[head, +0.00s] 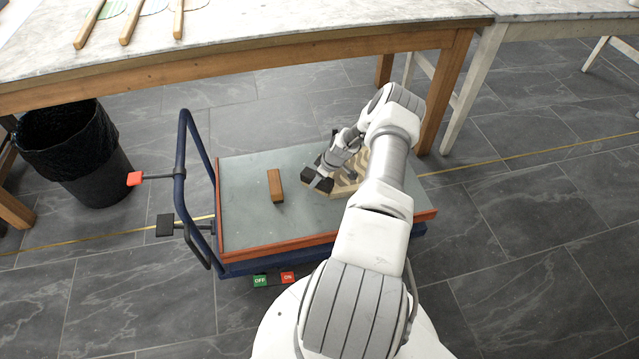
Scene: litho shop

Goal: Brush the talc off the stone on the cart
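The cart (245,228) has a grey top with orange edges and a blue frame and handle. A pale beige slab with darker wavy markings, seemingly the stone (346,189), lies on the right half of its top. My arm hides much of it, and talc cannot be made out. My gripper (316,181) is low over the slab's left edge, with dark blocky parts at its end. I cannot tell whether it is open or holds something. A brown wooden block (276,186), possibly a brush, lies on the cart top to the left, apart from my gripper.
A marble-topped table (260,35) with wooden-handled tools (130,22) stands behind the cart. A black bin (75,160) is at left. Tiled floor is free at right.

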